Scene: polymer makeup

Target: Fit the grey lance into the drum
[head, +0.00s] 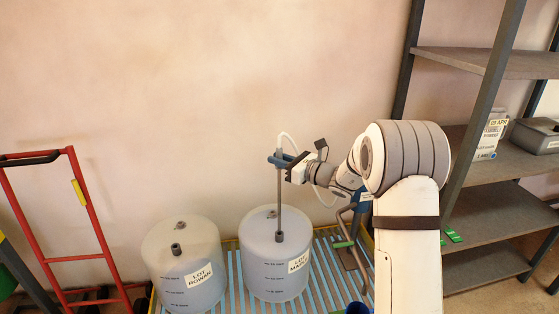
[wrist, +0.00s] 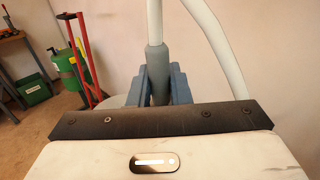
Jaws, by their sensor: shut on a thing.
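The grey lance (head: 279,200) hangs upright above the right drum (head: 262,270), labelled LOT MAPLE. My gripper (head: 280,160) is shut on the lance near its top. In the wrist view the blue jaws (wrist: 159,88) close on either side of the lance's grey head (wrist: 155,62), with a white hose rising from it. The lance's lower end lines up with the dark neck (head: 279,237) on the drum's lid; I cannot tell whether it is inside or just above it. The left drum (head: 187,280), labelled LOT ROWAN, has a similar dark neck (head: 176,249).
Both drums stand on a blue slatted deck (head: 325,275). A stand with a bent dark hook (head: 350,240) is right of the right drum. A red hand truck (head: 88,210) is at left, shelving (head: 490,150) at right. A green canister (wrist: 68,65) shows in the wrist view.

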